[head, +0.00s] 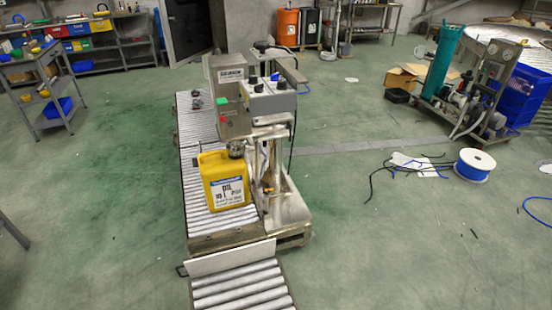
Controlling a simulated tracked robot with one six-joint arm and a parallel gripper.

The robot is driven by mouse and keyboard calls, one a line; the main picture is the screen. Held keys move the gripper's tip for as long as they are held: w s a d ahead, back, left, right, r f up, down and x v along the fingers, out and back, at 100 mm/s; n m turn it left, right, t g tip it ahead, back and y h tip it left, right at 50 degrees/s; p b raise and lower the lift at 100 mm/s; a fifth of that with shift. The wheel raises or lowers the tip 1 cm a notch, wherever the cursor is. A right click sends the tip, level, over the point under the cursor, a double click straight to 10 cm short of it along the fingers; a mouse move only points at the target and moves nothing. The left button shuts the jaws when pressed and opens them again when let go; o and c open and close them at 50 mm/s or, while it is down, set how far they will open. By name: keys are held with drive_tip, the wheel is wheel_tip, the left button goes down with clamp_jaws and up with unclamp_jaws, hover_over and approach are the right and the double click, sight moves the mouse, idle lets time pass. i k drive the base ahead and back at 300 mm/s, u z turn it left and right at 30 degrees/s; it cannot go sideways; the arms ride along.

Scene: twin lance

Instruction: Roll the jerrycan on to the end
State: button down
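A yellow jerrycan (213,167) with a white and blue label reading OIL stands upright on the roller conveyor (214,223). It is near the front part of that conveyor, beside the filling machine (271,103) with its grey control boxes. A dark round part (236,149) is right at the top of the jerrycan; I cannot tell whether it touches. A pale flat plate (228,258) lies across the conveyor's near end. A second stretch of rollers (238,288) runs on from there to the bottom edge. My gripper is not in view.
Small dark items (196,98) lie at the conveyor's far end. The green floor to the left is clear. On the right are a white cable spool (474,165), loose dark cables (385,170) and a cart with a teal cylinder (442,62). A shelf trolley (41,85) stands at left.

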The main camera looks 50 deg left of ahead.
sight(225, 181)
drive_tip(key=i, duration=2.45)
drive_tip(key=u, duration=2.8)
